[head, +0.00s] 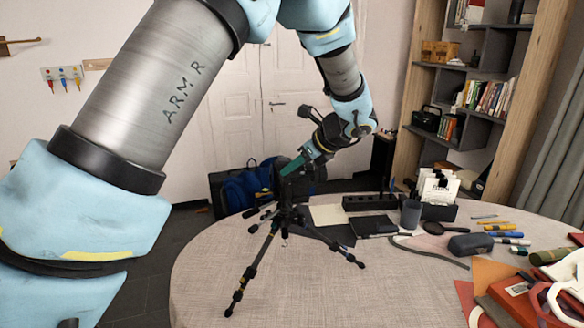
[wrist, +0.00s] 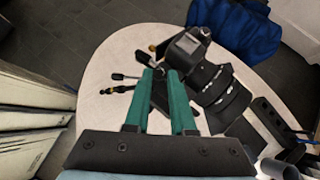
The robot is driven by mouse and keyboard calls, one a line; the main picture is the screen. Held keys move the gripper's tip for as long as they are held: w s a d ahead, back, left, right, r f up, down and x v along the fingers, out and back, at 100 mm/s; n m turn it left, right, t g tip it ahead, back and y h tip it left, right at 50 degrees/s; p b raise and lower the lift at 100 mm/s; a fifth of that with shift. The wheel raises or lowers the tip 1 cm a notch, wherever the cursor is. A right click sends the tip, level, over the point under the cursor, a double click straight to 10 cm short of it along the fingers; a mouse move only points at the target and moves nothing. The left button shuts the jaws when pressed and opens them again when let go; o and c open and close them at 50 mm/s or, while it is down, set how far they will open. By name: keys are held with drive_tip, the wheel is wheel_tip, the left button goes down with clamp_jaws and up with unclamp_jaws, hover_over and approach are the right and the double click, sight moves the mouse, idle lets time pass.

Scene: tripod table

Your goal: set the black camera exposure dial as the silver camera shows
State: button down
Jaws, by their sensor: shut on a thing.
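A black tripod (head: 262,262) stands on the round table, with a dark camera body (head: 296,188) at its top, partly hidden by my gripper. In the wrist view the black camera (wrist: 187,48) has a long ringed lens (wrist: 222,92) pointing down and right. My gripper (head: 283,172) reaches down from the upper right to the tripod top. In the wrist view, the teal fingers of my gripper (wrist: 162,73) are close together beside the camera, shut on a small black part (wrist: 160,93). I cannot make out dial marks. I cannot identify a silver camera in either view.
The round table (head: 200,285) carries a dark cup (head: 411,214), a grey case (head: 470,244), pens and red items at right. A shelf (head: 490,75) stands behind. A blue bag (head: 240,188) lies beyond the table. The table's front middle is clear.

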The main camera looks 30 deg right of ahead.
drive_tip(key=shift+w, duration=0.1)
idle(0.3)
drive_tip(key=c, duration=0.8)
unclamp_jaws()
drive_tip(key=shift+o, duration=0.2)
drive_tip(key=b+v, duration=0.3)
drive_tip(key=v, duration=0.7)
drive_tip(key=shift+s+d+r+b, duration=0.15)
drive_tip(key=shift+s+r+b, duration=0.15)
drive_tip(key=shift+b, duration=0.1)
